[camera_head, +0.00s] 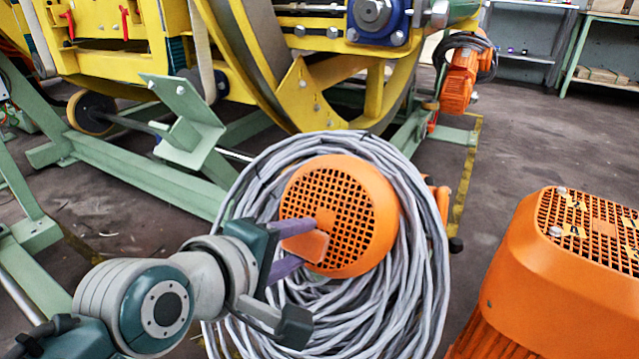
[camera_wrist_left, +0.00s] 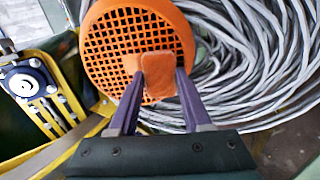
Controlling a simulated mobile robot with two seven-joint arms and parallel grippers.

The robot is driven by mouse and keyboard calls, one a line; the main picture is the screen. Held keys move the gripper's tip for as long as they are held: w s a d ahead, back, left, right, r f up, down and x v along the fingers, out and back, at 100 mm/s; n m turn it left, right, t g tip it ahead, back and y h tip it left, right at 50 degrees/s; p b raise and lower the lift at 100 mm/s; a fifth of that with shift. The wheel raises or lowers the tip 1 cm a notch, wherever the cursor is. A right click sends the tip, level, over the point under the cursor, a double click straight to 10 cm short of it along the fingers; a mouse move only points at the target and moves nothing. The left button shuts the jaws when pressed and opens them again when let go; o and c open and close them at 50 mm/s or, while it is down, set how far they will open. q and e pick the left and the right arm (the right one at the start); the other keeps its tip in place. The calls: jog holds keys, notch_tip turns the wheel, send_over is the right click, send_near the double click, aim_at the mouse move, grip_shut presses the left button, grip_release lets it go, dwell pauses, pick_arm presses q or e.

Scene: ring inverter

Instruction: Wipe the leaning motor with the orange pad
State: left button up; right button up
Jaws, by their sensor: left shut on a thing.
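The leaning motor (camera_head: 361,198) is orange with a black grille face and leans against a big coil of grey cable. Its grille (camera_wrist_left: 112,38) fills the upper left of the left wrist view. My left gripper (camera_head: 301,237) is shut on the orange pad (camera_head: 309,247), a small flat piece. The pad also shows between the fingers in the left wrist view (camera_wrist_left: 158,76). It lies over the lower part of the grille; I cannot tell whether it touches. My right gripper is not in view.
The grey cable coil (camera_head: 400,300) surrounds the motor. A larger orange motor (camera_head: 575,270) stands at the right front. A yellow ring machine (camera_head: 300,95) on a green frame (camera_head: 130,185) stands behind. Dark floor is free at the right back.

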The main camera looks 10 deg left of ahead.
pick_arm(q)
jog(key=shift+w+f, duration=0.1)
jog(key=a, duration=0.2)
jog(key=w+a, duration=0.1)
jog(key=shift+w+a+f+b, duration=0.1)
jog(key=shift+a+b, duration=0.25)
jog(key=shift+b, duration=0.05)
jog(key=p+v, duration=0.5)
jog(key=shift+s+a+r+p, duration=0.15)
jog(key=shift+s+r+p, duration=0.05)
jog(key=shift+r+p, duration=0.15)
jog(key=shift+s, duration=0.1)
